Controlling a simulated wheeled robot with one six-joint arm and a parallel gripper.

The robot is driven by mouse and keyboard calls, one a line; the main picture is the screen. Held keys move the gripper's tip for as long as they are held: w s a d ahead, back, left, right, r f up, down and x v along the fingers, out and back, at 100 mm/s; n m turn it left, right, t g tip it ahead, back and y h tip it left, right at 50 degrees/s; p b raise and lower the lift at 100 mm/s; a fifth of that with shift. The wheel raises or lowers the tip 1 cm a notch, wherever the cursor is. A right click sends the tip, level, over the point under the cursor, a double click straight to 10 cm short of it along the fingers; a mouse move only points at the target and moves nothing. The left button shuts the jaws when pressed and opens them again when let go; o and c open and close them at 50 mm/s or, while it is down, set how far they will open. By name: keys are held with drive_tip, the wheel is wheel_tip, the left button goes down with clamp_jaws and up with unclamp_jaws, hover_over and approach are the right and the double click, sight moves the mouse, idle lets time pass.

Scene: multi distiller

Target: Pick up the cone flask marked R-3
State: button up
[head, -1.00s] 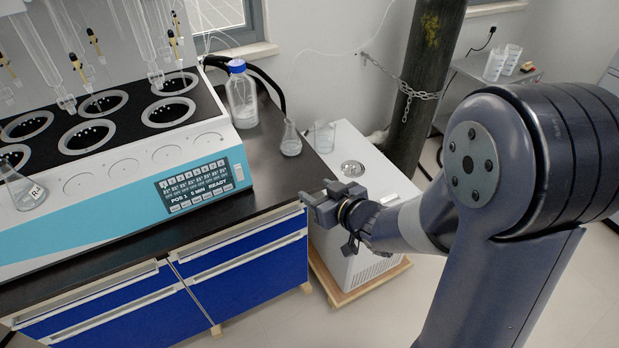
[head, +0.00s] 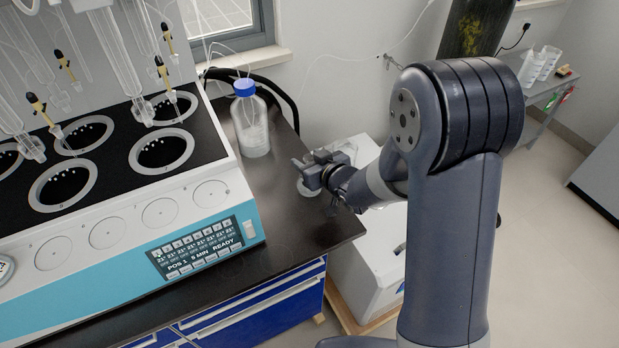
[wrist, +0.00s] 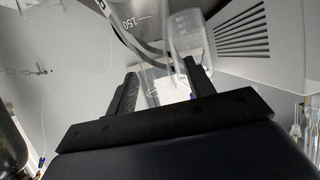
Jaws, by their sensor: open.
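A clear glass flask with a 150 mark (wrist: 150,22) stands between the two fingers of my gripper (wrist: 163,88) in the wrist view. The fingers are apart, and I cannot tell whether either touches the glass. Dark lettering shows at the top edge, too cut off to read. In the head view, my gripper (head: 303,173) is at the flask on the dark bench. It hides most of the flask, leaving the base (head: 308,190) visible. Another flask (head: 5,268) is cut off at the left edge, by the distiller; its label is not readable.
The white and blue distiller (head: 190,225) fills the left, with glass tubes above it. A blue-capped bottle (head: 250,122) stands left of my gripper, near the wall. The dark bench (head: 300,235) is clear in front. A white unit (head: 370,255) stands on the floor right of the bench.

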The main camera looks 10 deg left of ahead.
drive_tip(key=shift+c, duration=0.3)
clamp_jaws()
idle(0.3)
